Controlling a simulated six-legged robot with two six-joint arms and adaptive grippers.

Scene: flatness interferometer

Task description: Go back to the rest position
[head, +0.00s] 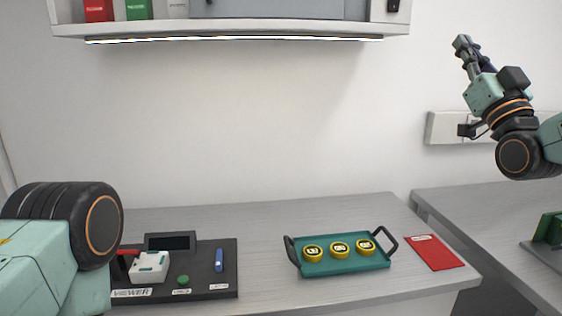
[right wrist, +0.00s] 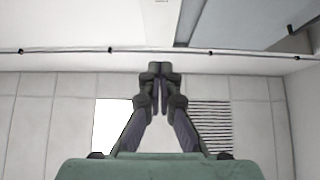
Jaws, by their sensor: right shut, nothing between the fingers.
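My right gripper (head: 463,45) is raised at the upper right of the head view, in front of the white wall and well above the tables. It points up and to the left. In the right wrist view its fingertips (right wrist: 159,72) meet, with nothing between them. The wall and ceiling panels lie behind it there. My left arm shows at the lower left of the head view, but its gripper is out of the picture.
A teal tray (head: 346,264) with yellow-rimmed round pieces (head: 340,248) stands on the grey table (head: 250,220). A red sheet (head: 434,252) lies to its right. A black viewer board (head: 222,285) is at left. A shelf (head: 230,29) hangs above; a second table (head: 470,210) is right.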

